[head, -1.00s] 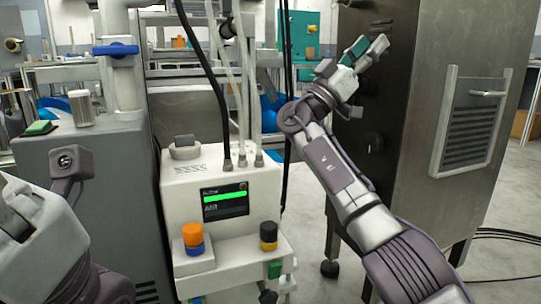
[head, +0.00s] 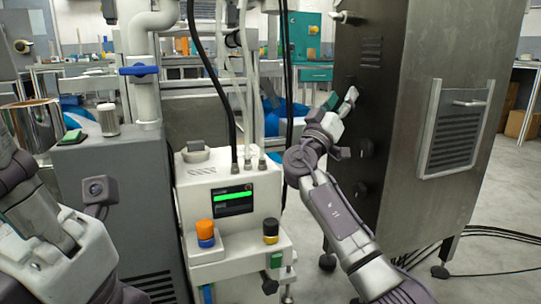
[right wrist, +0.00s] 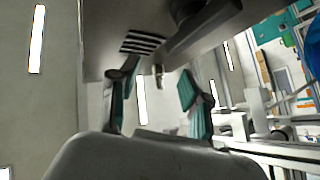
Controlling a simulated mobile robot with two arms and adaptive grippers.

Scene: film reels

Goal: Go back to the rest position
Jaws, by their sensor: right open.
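My right gripper (head: 338,103) is open and empty in the head view. It is raised in front of the tall steel cabinet (head: 420,70), with its fingers pointing up. In the right wrist view its two green-padded fingers (right wrist: 157,105) stand apart with nothing between them, and the cabinet's dark vented face (right wrist: 145,42) shows beyond them. My left arm enters at the lower left of the head view. Its gripper fingers do not show.
A white control box (head: 186,228) with orange and yellow-black knobs stands in the middle. A grey cabinet (head: 110,205) with a blue-handled pipe valve (head: 138,70) is to its left. A shiny metal pot (head: 30,125) is at far left. Black cables (head: 500,236) lie on the floor at right.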

